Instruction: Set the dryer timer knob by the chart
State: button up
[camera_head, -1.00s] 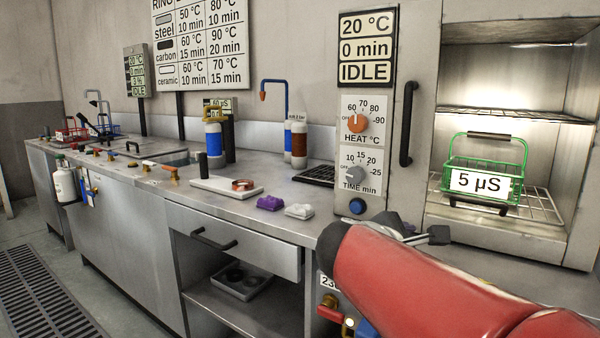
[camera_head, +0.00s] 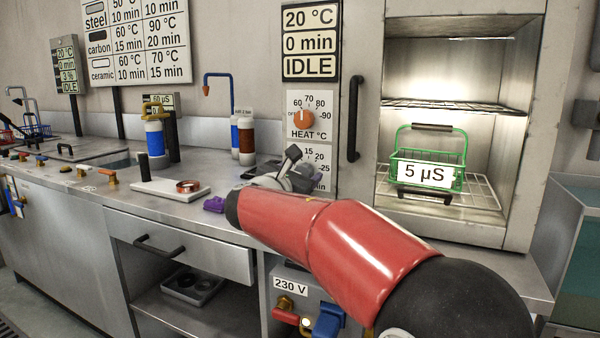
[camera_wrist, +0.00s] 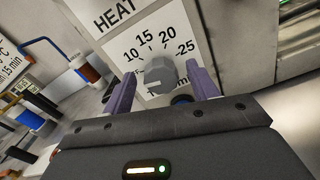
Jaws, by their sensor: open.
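The dryer's grey TIME knob (camera_wrist: 159,75) shows in the wrist view, under the 10, 15, 20 and -25 marks; I cannot tell its exact setting. My gripper (camera_wrist: 160,78) is open, its purple fingers on either side of the knob; contact is unclear. In the head view my wrist hides this knob. The orange HEAT knob (camera_head: 303,120) sits above it. The dryer display (camera_head: 310,42) reads 20 °C, 0 min, IDLE. The wall chart (camera_head: 137,40) lists steel, carbon and ceramic; its top is cut off.
The dryer chamber (camera_head: 440,75) is open, with a green basket (camera_head: 465,160) marked 5 µS inside. A black vertical handle (camera_head: 354,118) stands right of the panel. A white tray (camera_head: 150,190) with a copper-coloured ring (camera_head: 187,186) lies left on the counter.

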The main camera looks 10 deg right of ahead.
jog(key=c, duration=1)
jog(key=shift+f+b, duration=0.1)
jog(key=shift+b, duration=0.3)
jog(key=shift+d+f+m+b, duration=0.1)
jog(key=shift+m+b, duration=3.5)
jog(key=shift+m, duration=0.3)
jog(key=shift+d+f+m+b, duration=0.1)
jog(key=shift+m+b, duration=3.5)
jog(key=shift+m, duration=0.3)
